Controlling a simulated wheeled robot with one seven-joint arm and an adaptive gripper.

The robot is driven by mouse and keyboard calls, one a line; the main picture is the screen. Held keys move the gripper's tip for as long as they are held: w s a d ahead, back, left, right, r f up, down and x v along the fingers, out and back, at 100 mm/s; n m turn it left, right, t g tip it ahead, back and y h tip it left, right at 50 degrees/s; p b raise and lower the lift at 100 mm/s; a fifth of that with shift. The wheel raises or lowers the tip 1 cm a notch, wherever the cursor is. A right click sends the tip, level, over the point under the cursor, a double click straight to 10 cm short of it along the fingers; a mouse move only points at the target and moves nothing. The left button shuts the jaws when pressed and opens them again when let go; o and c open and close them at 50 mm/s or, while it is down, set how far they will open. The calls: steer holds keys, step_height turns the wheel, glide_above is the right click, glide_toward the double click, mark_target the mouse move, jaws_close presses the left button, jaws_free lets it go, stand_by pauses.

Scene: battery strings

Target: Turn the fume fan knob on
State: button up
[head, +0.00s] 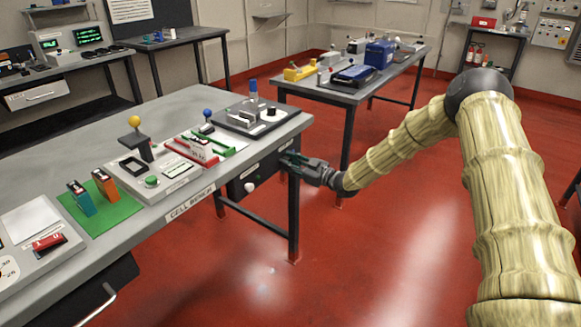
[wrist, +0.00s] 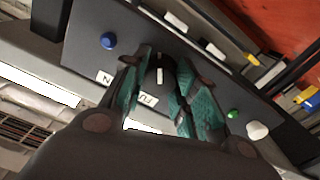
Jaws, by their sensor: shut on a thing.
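The fume fan knob (wrist: 159,73) is a dark round knob with a white pointer line, on a dark panel (wrist: 85,45) in the wrist view. My gripper (wrist: 162,82) has its green-padded fingers on either side of the knob and is shut on it. A label below the knob is partly covered by the fingers. In the head view my gripper (head: 290,160) reaches the dark panel (head: 240,184) under the right end of the cell bench (head: 285,127); the knob is hidden there.
A blue button (wrist: 108,41), a green light (wrist: 233,113) and a white knob (wrist: 258,130) sit on the same panel. The bench leg (head: 293,215) stands close below my gripper. Open red floor (head: 350,260) lies to the right.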

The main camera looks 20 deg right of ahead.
steer(key=n+b, duration=0.6)
steer(key=n, duration=0.5)
steer(key=shift+n, duration=0.3)
stand_by(0.4)
steer(key=o, duration=1)
steer(key=shift+d, duration=0.1)
steer(key=v, duration=1.1)
steer(key=shift+s+d+b, duration=0.3)
steer(key=shift+f, duration=0.1)
